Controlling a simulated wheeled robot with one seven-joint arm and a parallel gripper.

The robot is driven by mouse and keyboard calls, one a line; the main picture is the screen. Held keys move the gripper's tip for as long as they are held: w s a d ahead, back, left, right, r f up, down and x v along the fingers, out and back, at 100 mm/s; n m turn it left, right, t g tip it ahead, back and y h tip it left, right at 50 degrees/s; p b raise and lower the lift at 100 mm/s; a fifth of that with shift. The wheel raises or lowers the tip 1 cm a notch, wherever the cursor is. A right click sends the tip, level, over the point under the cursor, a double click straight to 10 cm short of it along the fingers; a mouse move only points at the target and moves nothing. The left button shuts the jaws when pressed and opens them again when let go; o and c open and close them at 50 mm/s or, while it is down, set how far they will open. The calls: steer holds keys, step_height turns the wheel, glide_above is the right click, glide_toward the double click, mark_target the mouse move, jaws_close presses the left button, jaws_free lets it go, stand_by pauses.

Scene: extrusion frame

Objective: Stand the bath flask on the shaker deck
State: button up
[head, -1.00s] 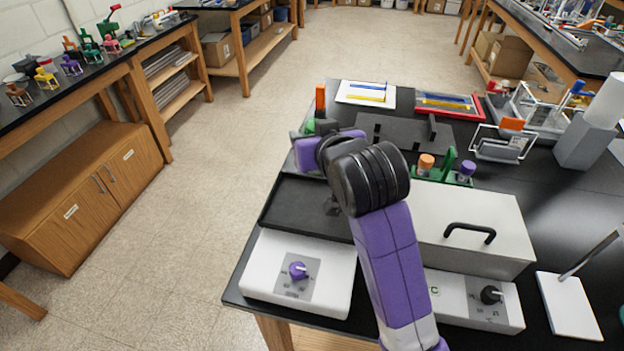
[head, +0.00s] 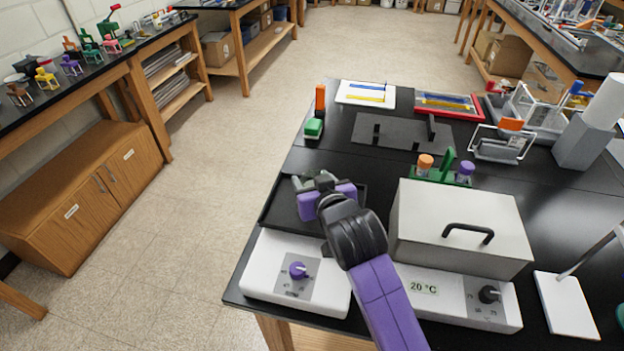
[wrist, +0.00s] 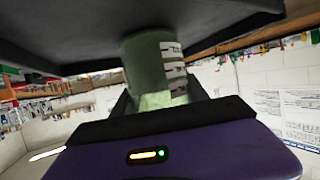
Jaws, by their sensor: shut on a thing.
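The bath flask (wrist: 148,62) is pale green and translucent with white label marks, between my gripper's dark fingers in the wrist view. My gripper (head: 312,182) is shut on it, over the back part of the shaker deck (head: 283,222), a black tray behind the white control box with a purple knob (head: 297,270). In the head view only a small greyish-green part of the flask (head: 299,182) shows; my gripper and wrist hide the rest. In the wrist view a dark slab (wrist: 215,22) meets or nearly meets the flask's end; I cannot tell whether they touch.
Right of the deck stands the closed grey bath box (head: 455,215) with a black handle and a 20 °C display (head: 424,288).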

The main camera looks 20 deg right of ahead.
steer(key=o, duration=1.4)
steer(key=shift+f, duration=0.1)
steer(key=shift+r, duration=0.2)
steer(key=b+v, duration=0.1)
steer(key=v, duration=1.1)
steer(key=shift+f, duration=0.1)
